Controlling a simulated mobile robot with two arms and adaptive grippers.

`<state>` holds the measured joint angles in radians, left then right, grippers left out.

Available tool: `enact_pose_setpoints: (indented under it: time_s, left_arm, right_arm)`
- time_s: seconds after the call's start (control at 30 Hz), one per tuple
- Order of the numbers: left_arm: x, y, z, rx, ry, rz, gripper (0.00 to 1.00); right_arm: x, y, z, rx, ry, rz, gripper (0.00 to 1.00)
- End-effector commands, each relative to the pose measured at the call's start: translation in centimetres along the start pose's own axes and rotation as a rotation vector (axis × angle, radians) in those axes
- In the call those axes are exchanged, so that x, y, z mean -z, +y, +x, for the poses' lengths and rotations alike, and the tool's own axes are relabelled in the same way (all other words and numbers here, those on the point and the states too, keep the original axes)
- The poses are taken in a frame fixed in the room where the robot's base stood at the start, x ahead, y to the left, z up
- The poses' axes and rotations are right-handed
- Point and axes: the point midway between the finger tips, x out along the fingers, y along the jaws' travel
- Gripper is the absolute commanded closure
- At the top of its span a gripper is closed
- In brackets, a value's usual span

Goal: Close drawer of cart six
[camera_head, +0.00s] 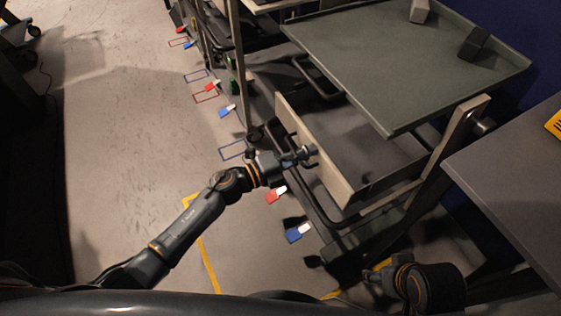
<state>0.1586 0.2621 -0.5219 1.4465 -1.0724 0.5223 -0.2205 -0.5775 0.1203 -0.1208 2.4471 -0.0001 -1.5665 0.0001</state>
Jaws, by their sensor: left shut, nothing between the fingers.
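The cart (410,75) stands on the right with a grey-green top tray. Below the tray its drawer (345,180) is pulled out toward the left, and its inside shows empty where visible. The drawer has a pale front panel (325,168) with a dark bar handle on its outer side. My left gripper (308,151) is shut and empty at the outer face of the front panel, near its middle. I cannot tell whether it touches the panel. Part of my right arm shows at the bottom right, but its gripper is not in view.
A grey table (515,175) stands close on the right. Red and blue markers (298,232) lie on the floor along the carts. The floor on the left (130,130) is clear.

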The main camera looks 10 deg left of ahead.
Motion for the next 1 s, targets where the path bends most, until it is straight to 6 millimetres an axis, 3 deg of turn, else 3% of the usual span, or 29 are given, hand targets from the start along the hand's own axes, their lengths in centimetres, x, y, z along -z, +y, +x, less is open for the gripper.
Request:
enact_pose_setpoints:
  time_s: [0.1, 0.33, 1.0]
  left_arm:
    - [0.0, 0.0, 2.6, 0.002, 0.0, 0.001, 1.0]
    - [0.0, 0.1, 5.2, 0.0, -0.001, 0.0, 1.0]
    - [-0.6, -0.1, 5.2, 0.002, -0.002, 0.0, 1.0]
  right_arm:
    - [0.5, 0.0, -0.9, 0.0, 0.025, 0.0, 0.4]
    - [0.2, 0.0, -0.4, 0.0, 0.019, 0.0, 0.4]
    - [0.2, 0.0, -0.3, 0.0, 0.017, 0.0, 0.4]
